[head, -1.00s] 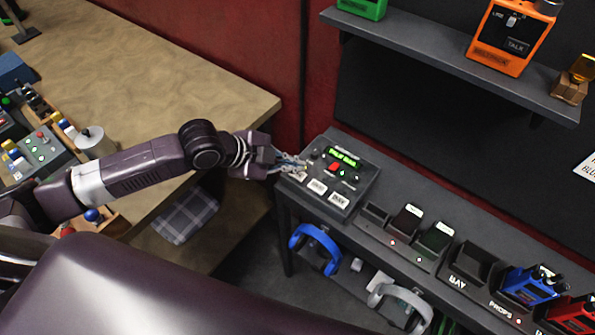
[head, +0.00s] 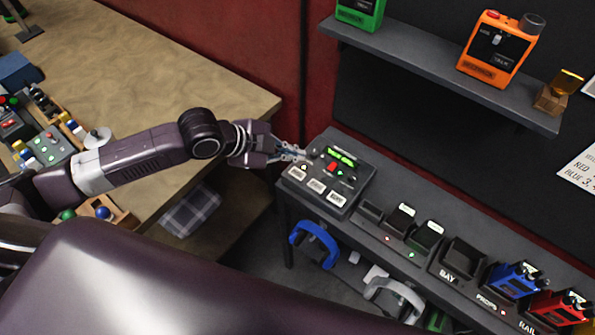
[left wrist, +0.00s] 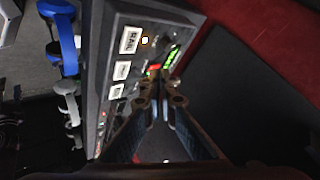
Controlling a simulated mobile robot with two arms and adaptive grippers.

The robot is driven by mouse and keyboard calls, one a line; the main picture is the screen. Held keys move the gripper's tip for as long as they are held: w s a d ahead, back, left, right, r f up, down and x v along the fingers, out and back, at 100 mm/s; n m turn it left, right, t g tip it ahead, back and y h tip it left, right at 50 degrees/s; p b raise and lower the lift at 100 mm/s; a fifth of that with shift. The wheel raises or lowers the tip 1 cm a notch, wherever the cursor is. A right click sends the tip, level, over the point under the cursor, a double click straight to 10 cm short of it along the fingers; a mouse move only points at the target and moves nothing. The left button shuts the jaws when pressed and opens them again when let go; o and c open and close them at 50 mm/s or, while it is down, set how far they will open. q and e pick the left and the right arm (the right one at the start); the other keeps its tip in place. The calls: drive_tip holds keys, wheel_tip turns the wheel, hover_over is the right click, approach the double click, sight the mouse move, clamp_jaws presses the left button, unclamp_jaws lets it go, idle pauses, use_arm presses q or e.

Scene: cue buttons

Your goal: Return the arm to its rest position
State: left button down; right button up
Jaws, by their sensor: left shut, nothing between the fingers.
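My left arm reaches in from the left in the head view. Its gripper (head: 306,154) is shut and empty, at the back left corner of the cue button box (head: 330,172). The box has a green display, a red button and a row of white labelled buttons. In the left wrist view the shut fingers (left wrist: 160,92) lie in front of the box (left wrist: 112,55), overlapping its red and green parts. I cannot tell whether the fingertips touch it. My right gripper is not in view.
The dark shelf also holds a charging rack (head: 385,232), a blue radio (head: 515,282) and a red radio (head: 557,307). A blue headset (head: 312,236) hangs below. An upper shelf (head: 440,70) carries an orange unit (head: 500,48). A wooden table (head: 170,80) stands left, with a gap between.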

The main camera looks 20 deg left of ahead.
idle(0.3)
use_arm(q)
drive_tip(key=s+d+f+n+y, duration=0.1)
drive_tip(key=s+d+f+n, duration=0.4)
drive_tip(key=s, duration=0.4)
drive_tip(key=s+a+f+n+g+y, duration=0.2)
drive_tip(key=s+a+n+y, duration=0.1)
drive_tip(key=s+a+n, duration=0.3)
drive_tip(key=s+a+f+n+g+y, duration=0.15)
drive_tip(key=s+a+n, duration=0.3)
drive_tip(key=s, duration=0.45)
wheel_tip(320, 180, down, 30)
drive_tip(key=b, duration=0.5)
drive_tip(key=s+a+f+g+b, duration=0.1)
drive_tip(key=s+f+b, duration=0.1)
drive_tip(key=s+f, duration=0.7)
drive_tip(key=s+a+f+g+b, duration=0.1)
drive_tip(key=s+f+b, duration=0.1)
drive_tip(key=s+f, duration=0.7)
wheel_tip(320, 180, down, 4)
drive_tip(key=shift+s+a+r+y, duration=0.2)
drive_tip(key=shift+a+y, duration=0.1)
drive_tip(key=shift+y, duration=0.15)
